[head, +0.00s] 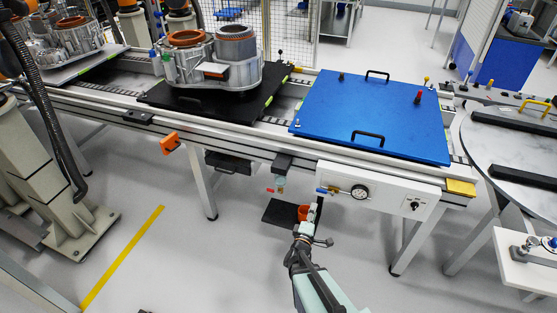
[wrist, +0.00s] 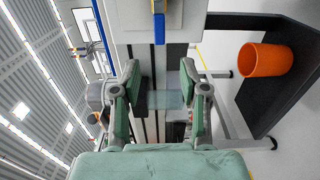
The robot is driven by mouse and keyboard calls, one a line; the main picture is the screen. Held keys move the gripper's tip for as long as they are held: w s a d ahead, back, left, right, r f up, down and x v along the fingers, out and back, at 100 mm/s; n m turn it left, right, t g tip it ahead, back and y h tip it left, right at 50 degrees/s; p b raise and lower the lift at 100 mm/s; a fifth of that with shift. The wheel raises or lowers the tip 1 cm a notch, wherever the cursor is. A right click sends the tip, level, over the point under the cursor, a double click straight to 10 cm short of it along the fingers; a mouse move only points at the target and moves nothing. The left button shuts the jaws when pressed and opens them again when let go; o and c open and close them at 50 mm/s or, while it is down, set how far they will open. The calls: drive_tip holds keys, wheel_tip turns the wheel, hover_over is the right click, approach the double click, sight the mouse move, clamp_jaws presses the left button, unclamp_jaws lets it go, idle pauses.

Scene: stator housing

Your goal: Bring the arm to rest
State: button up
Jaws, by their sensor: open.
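My gripper (head: 312,238) is at the lower middle of the head view, in front of the conveyor bench and below its edge. In the wrist view its two green-and-grey fingers (wrist: 163,90) stand apart with nothing held between them. The arm reaches up from the bottom edge of the head view. An orange cup (wrist: 265,60) shows right of the fingers in the wrist view, on a dark shelf (wrist: 290,75). In the head view the cup (head: 303,212) shows just beyond the gripper, partly hidden, and the gripper appears apart from it.
The conveyor carries a stator housing (head: 205,62) on a black plate and a blue plate (head: 372,112) with black handles. A white panel with a gauge (head: 360,191) hangs below the front edge. A round table (head: 515,150) stands at right. The floor left of my arm is clear.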

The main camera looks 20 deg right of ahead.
drive_tip(key=s+a+f+m+g+y, duration=0.3)
drive_tip(key=a+f+y, duration=0.3)
drive_tip(key=a+f, duration=0.25)
drive_tip(key=s+a+f+m+g+y, duration=0.3)
drive_tip(key=a+f+m+y, duration=0.15)
drive_tip(key=a+f, duration=0.35)
drive_tip(key=s+a+f+m+g+y, duration=0.1)
drive_tip(key=s+a+f+g+y, duration=0.15)
drive_tip(key=s, duration=0.35)
drive_tip(key=s+a+f+m+g+y, duration=0.1)
drive_tip(key=s+a+f+g, duration=0.1)
drive_tip(key=s+g, duration=0.3)
drive_tip(key=s+a+r+g+h, duration=0.1)
drive_tip(key=s+g, duration=0.2)
drive_tip(key=s, duration=0.6)
drive_tip(key=s+a+r+g, duration=0.1)
drive_tip(key=s+a+g, duration=0.1)
drive_tip(key=s, duration=0.8)
drive_tip(key=shift+r+g+h, duration=0.35)
drive_tip(key=shift+g+h, duration=0.05)
drive_tip(key=shift+g, duration=0.35)
